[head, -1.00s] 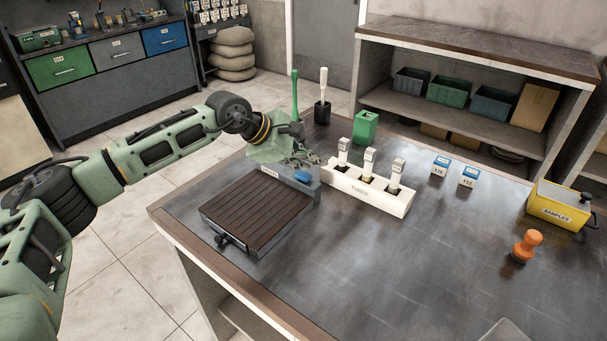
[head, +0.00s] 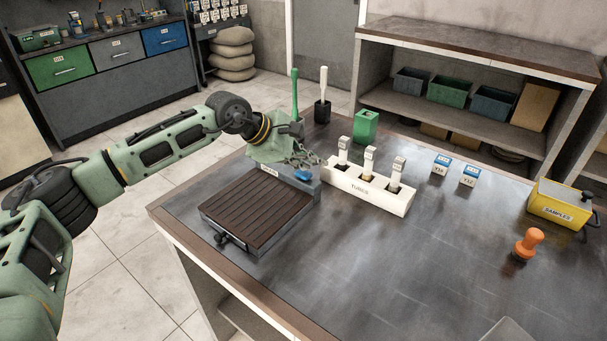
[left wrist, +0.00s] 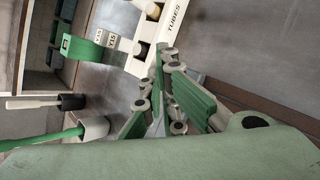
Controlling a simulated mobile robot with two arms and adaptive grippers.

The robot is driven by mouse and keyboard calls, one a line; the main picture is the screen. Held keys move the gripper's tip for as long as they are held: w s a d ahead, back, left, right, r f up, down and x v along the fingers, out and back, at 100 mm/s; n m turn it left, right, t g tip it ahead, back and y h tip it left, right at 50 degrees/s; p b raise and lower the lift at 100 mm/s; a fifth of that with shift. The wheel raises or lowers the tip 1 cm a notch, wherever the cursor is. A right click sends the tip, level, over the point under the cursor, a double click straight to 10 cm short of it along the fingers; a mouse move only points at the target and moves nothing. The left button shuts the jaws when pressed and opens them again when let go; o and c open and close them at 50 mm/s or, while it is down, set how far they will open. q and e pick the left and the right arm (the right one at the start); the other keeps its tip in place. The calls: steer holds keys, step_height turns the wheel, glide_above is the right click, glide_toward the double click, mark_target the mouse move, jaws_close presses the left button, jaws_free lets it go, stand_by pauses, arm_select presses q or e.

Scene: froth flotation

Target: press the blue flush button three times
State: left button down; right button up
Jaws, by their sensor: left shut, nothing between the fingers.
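The blue flush button (head: 303,175) sits on the grey raised back block of the device with the dark ribbed tray (head: 256,211), on the near left of the table. My left gripper (head: 308,159) is just above and behind the button in the head view, its fingers shut and empty. A small gap seems to show between fingers and button, but I cannot tell the exact clearance. In the left wrist view the shut fingers (left wrist: 160,60) show close up, and the button is not visible there. My right gripper is not in view.
The white tube rack (head: 365,190) stands just right of the button. Behind are a green holder (head: 367,126) and a black cup (head: 322,112) with a white-handled tool. Blue-topped boxes (head: 441,166), an orange stamp (head: 527,245) and a yellow samples box (head: 560,204) stand farther right. The front middle is clear.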

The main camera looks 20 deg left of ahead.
mark_target(309, 176)
arm_select(q)
steer(key=shift+f+b, duration=0.55)
steer(key=shift+f, duration=0.15)
stand_by(0.6)
stand_by(0.4)
steer(key=shift+r+p, duration=0.45)
steer(key=shift+r, duration=0.5)
steer(key=shift+r+p, duration=1.25)
steer(key=shift+r, duration=1.25)
